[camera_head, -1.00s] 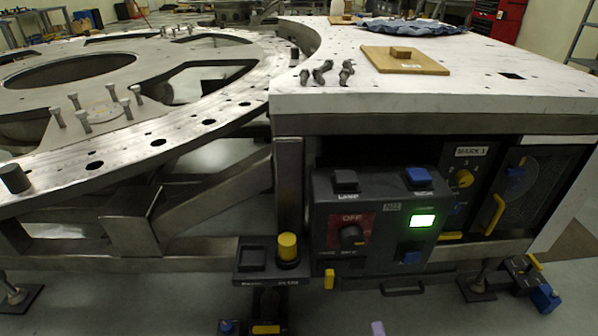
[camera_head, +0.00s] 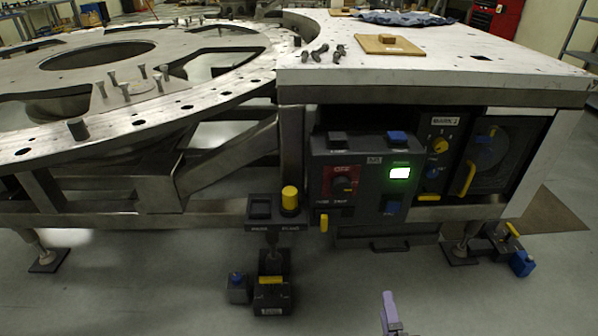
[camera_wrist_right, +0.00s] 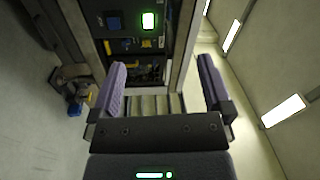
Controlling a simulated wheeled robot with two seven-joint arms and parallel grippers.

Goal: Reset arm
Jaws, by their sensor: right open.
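My right gripper (camera_wrist_right: 160,95) is open and empty in the right wrist view, its two purple-padded fingers spread wide. In the head view only a purple finger of the right gripper (camera_head: 389,308) shows at the bottom edge, over the floor in front of the table and control box. It appears apart from everything. The rest of the right arm is out of the head view. My left gripper is not in view.
A grey control box (camera_head: 366,175) with a lit green screen (camera_head: 400,173) sits under the white table (camera_head: 450,70). The round metal turret plate (camera_head: 150,118) is at left, with upright bolts. A pedestal switch box (camera_head: 275,210) stands ahead.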

